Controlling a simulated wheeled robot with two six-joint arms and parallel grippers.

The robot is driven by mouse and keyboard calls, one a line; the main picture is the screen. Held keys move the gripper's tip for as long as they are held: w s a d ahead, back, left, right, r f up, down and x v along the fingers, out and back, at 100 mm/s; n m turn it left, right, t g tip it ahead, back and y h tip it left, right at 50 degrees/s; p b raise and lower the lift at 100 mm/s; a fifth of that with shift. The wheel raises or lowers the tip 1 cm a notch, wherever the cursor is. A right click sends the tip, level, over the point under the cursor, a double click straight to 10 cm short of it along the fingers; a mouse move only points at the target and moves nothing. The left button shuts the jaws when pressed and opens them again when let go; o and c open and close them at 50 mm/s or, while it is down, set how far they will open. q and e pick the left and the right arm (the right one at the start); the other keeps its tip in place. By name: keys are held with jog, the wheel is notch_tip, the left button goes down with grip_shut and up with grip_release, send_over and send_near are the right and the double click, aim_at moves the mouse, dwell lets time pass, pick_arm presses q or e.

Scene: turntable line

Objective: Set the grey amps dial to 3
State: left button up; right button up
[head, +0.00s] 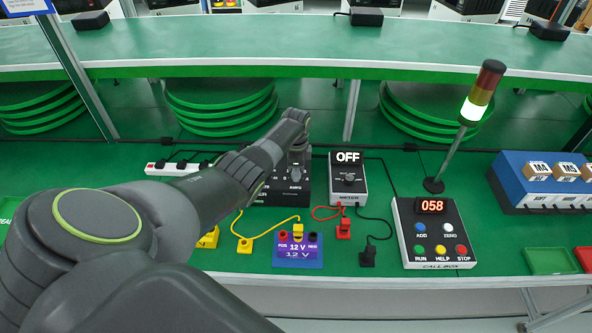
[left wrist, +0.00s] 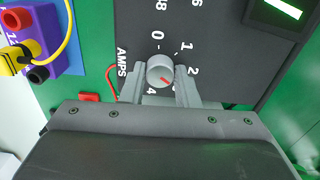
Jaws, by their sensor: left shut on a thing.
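The grey amps dial (left wrist: 160,70) sits on a dark panel (left wrist: 133,30) in the left wrist view, beside the printed word AMPS. My left gripper (left wrist: 161,77) is shut on the dial, one finger on each side. The dial's red mark points down and right in that view, toward the place between the 2 and the 4, where a finger partly covers the 3. In the head view my left gripper (head: 297,160) reaches down over the panel (head: 304,200), and my arm hides much of it. My right gripper is not in view.
A meter reading OFF (head: 347,180) stands just right of the panel. In front is a purple 12 V block (head: 297,255) with yellow and red leads. A call box (head: 432,235) showing 058 and a lit signal lamp (head: 478,95) stand further right.

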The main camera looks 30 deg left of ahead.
pick_arm(q)
jog(key=shift+r+m, duration=0.1)
jog(key=shift+m, duration=1.5)
jog(key=o, duration=1)
jog(key=shift+r, duration=0.25)
notch_tip(320, 180, up, 17)
jog(key=shift+f+b, duration=0.1)
jog(key=shift+b, duration=0.75)
